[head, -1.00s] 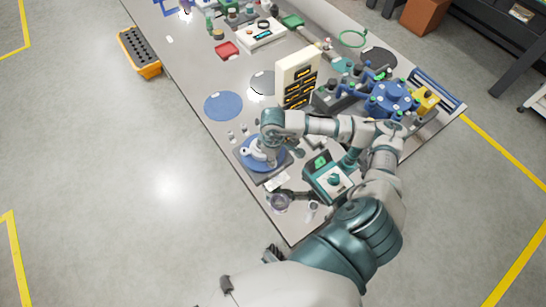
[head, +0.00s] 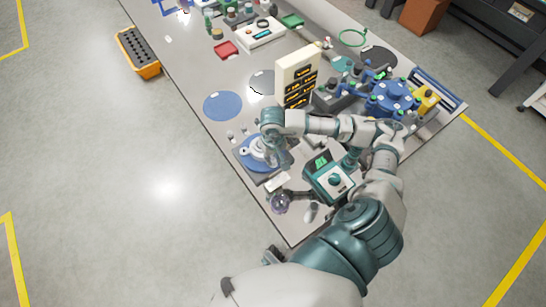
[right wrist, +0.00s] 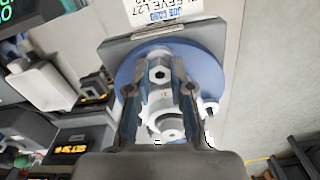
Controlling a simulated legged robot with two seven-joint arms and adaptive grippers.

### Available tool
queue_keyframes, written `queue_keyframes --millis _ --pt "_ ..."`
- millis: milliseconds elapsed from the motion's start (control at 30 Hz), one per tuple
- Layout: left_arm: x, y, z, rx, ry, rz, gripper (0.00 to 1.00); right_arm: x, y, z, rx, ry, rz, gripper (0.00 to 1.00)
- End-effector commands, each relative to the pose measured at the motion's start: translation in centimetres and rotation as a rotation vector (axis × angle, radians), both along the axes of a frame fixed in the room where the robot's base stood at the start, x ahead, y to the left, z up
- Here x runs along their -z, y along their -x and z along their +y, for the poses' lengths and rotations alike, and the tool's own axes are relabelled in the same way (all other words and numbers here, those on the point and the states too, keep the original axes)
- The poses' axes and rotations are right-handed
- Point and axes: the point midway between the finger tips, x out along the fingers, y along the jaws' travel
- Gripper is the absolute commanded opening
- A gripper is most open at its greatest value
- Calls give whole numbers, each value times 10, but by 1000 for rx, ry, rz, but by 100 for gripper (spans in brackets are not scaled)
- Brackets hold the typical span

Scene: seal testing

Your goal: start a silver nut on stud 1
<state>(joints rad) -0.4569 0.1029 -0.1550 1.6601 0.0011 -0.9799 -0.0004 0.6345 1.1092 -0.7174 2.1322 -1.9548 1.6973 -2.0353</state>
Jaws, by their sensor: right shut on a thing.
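My right gripper (right wrist: 158,88) points down over a round blue plate (right wrist: 205,65) in the right wrist view. Its two fingers are shut on a small silver hex nut (right wrist: 159,75) with a dark hole. A pale flanged part (right wrist: 165,125) sits on the plate, partly hidden by the fingers. A small round post (right wrist: 209,107) stands at its right edge. I cannot tell which stud is stud 1, nor whether the nut touches one. In the head view, my right gripper (head: 279,152) is over the blue plate (head: 250,153) at the table's near left edge. My left gripper is not in view.
A teal meter box (head: 329,177) stands right of the plate. A cream rack with dark slots (head: 297,77) and a blue fixture (head: 390,97) stand farther back. A glass-like round item (head: 280,203) lies near the front edge. A blue disc (head: 222,106) lies on clear table to the left.

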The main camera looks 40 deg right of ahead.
Motion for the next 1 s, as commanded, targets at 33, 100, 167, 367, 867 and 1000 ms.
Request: queue_keyframes --millis 33,100,167,367,867,1000 --pt "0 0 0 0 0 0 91 3 2 1 -1 -2 7 0" --pt "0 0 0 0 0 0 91 3 2 1 -3 -2 7 0" --pt "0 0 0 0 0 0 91 3 2 1 -3 -2 8 0" --pt "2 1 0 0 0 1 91 3 2 1 170 -2 8 0" --pt "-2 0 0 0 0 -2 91 -4 1 0 170 -1 1 50" --pt "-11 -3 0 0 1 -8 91 -19 1 0 170 -1 -1 50"
